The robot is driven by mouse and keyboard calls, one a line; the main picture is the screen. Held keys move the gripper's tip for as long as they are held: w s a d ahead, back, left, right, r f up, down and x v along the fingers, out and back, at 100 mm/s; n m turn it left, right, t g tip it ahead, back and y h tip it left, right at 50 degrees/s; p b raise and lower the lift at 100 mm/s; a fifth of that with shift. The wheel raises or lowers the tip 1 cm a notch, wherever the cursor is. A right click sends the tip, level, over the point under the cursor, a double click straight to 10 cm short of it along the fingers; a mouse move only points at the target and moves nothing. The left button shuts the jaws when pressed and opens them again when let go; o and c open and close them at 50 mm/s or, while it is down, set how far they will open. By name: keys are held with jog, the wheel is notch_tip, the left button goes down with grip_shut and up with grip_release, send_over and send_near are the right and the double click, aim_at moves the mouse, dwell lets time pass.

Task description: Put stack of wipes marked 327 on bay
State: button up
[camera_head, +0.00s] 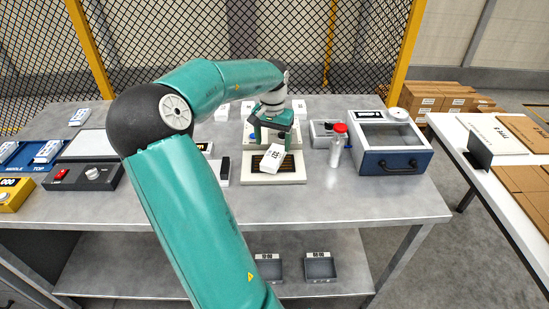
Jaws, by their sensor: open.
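A white block-like pack (272,158) with a dark printed mark sits tilted on the dark slatted part of a cream stand (290,178) at the middle of the bench. The mark is too small to read surely. My gripper (272,139) points down right above this pack, its jaws open. Whether the fingers touch the pack I cannot tell. Other white packs stand behind, one at the back (222,113), and one lies at the far left (79,117). No label reading bay is legible.
A dark switch box (84,176), a blue tray (22,158) and a yellow box (14,196) are at left. Bins (320,268) sit on the lower shelf. The bench's front is clear.

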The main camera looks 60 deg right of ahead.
aim_at(274, 155)
notch_tip(274, 155, down, 5)
jog(key=shift+s+d+f, duration=0.1)
jog(key=shift+d+f, duration=0.05)
jog(key=c, duration=1.2)
jog(key=shift+r, duration=0.2)
jog(key=shift+r, duration=0.55)
jog(key=a+r, duration=0.1)
jog(key=r, duration=0.1)
jog(key=a+r, duration=0.1)
jog(key=r, duration=0.1)
jog(key=s+a+r, duration=0.1)
jog(key=a+r, duration=0.1)
jog(key=shift+s+r, duration=0.1)
jog(key=shift+r, duration=0.2)
jog(key=shift+s+a+r, duration=0.55)
jog(key=shift+a+r, duration=0.25)
jog(key=shift+a, duration=0.75)
jog(key=shift+s+a+r, duration=0.5)
jog(key=shift+a+r, duration=0.35)
jog(key=shift+a, duration=0.65)
jog(key=shift+s+a+r, duration=0.55)
jog(key=shift+a+r, duration=0.25)
jog(key=shift+a, duration=0.75)
